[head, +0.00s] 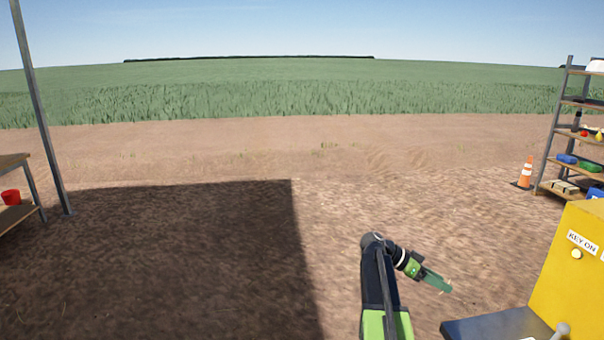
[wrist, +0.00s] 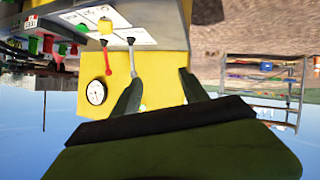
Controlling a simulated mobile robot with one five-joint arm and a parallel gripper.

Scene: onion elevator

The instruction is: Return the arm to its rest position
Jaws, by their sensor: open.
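My arm rises at the bottom centre right of the head view, bent at the elbow. My gripper (head: 440,284) points right and slightly down toward the yellow control box (head: 575,280), with clear air between them. In the wrist view, which is upside down, the two green fingers of my gripper (wrist: 160,92) stand apart with nothing between them. Beyond them the yellow box (wrist: 150,70) shows a round gauge (wrist: 96,92), a red lever (wrist: 107,62) and a grey lever (wrist: 131,58).
A dark ledge (head: 495,326) juts from the box, near a lever knob (head: 562,329). A shelf rack (head: 552,130) and an orange cone (head: 526,172) stand at the back right. A wooden table (head: 14,161) with a red pot (head: 10,197) is at left. Open dirt lies ahead.

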